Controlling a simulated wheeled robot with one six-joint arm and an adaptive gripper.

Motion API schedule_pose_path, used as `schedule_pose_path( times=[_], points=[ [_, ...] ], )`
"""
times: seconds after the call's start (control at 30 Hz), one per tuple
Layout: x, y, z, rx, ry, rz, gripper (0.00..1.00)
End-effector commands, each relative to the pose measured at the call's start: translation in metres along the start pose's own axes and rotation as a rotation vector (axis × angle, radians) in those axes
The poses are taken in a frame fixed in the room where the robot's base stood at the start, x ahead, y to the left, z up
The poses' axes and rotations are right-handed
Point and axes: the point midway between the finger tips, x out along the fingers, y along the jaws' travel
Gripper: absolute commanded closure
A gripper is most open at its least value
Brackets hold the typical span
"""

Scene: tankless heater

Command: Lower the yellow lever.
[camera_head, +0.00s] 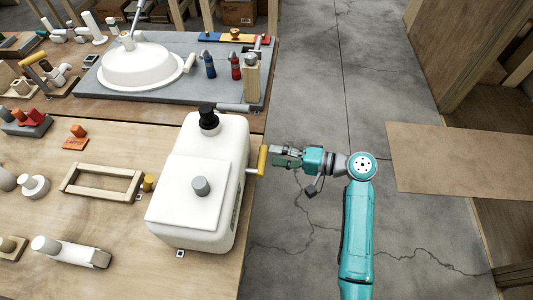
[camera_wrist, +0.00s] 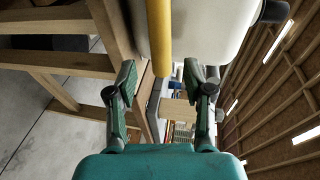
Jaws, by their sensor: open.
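The yellow lever (camera_head: 262,160) sticks out from the right side of the white tankless heater (camera_head: 200,150), near the table's right edge. In the head view it stands roughly upright in the picture. My gripper (camera_head: 276,157) is just right of the lever, pointing at it. In the wrist view the yellow lever (camera_wrist: 160,38) comes down from the top, between the lines of my two open fingers (camera_wrist: 158,78). The fingers are on either side of it, with gaps, and do not appear to touch it. The white heater body (camera_wrist: 215,30) is behind it.
The wooden table (camera_head: 110,220) holds a wooden frame (camera_head: 100,182) and several small fixtures left of the heater. A grey board (camera_head: 130,95) with a white dome stands behind. A brown panel (camera_head: 460,160) is at right. Open concrete floor lies between.

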Motion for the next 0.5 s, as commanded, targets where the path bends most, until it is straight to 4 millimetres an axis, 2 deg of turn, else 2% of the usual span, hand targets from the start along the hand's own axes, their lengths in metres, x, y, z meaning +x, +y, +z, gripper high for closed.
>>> schedule_pose_path(
  times=[0.03,0.2,0.33,0.5],
  points=[
    [-0.012,0.000,-0.001,0.001,0.005,0.000,0.48],
    [-0.043,0.000,-0.001,0.000,0.004,0.000,0.48],
    [-0.060,0.000,-0.001,0.001,0.003,0.000,0.48],
    [-0.070,0.000,0.000,0.001,0.001,0.001,0.48]
  ],
)
